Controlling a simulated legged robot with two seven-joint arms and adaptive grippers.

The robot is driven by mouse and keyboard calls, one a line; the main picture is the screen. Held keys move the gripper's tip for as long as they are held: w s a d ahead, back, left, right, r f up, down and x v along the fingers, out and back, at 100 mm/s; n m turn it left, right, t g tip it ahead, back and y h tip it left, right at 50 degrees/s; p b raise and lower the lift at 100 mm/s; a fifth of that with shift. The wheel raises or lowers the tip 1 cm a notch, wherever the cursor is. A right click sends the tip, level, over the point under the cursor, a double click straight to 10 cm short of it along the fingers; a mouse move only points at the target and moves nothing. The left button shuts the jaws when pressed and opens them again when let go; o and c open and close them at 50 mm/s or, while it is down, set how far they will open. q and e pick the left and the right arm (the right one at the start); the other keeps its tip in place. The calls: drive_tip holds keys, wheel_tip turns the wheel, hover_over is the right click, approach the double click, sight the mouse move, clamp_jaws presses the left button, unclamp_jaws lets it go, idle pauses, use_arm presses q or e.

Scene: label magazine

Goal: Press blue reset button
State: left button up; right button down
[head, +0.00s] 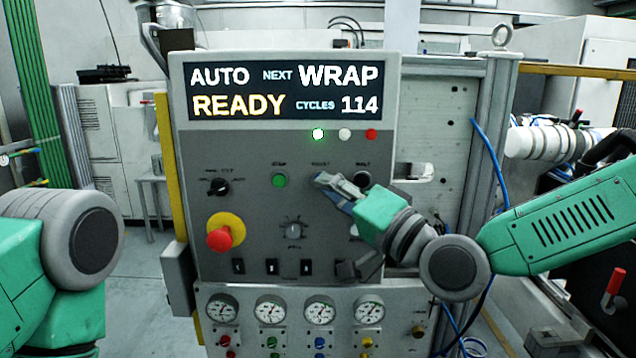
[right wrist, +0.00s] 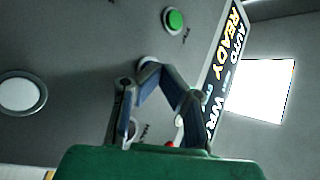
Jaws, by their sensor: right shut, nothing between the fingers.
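The grey control panel (head: 250,215) stands in front of me. The blue reset button does not show in either view; the spot below its label is covered by my right gripper (head: 324,181). The gripper's fingers are shut and empty, with the tips at the panel face. In the right wrist view the fingertips (right wrist: 149,64) meet close to the grey panel surface; whether they touch cannot be told. A green button (head: 280,181) sits left of the fingertips; it also shows in the right wrist view (right wrist: 174,20). My left gripper is out of view; only part of that arm shows.
A dark button (head: 362,178) is just right of the fingers. A red mushroom button on a yellow collar (head: 224,232), a selector (head: 218,187) and a knob (head: 293,230) are nearby. The display (head: 283,90) reads AUTO READY, WRAP, cycles 114. A green lamp (head: 318,134) is lit.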

drive_tip(key=shift+d, duration=0.25)
drive_tip(key=shift+s, duration=0.25)
drive_tip(key=shift+s+a, duration=0.5)
drive_tip(key=shift+a, duration=0.15)
drive_tip(key=shift+s+d, duration=0.1)
drive_tip(key=shift+s, duration=2.45)
drive_tip(key=shift+f, duration=0.1)
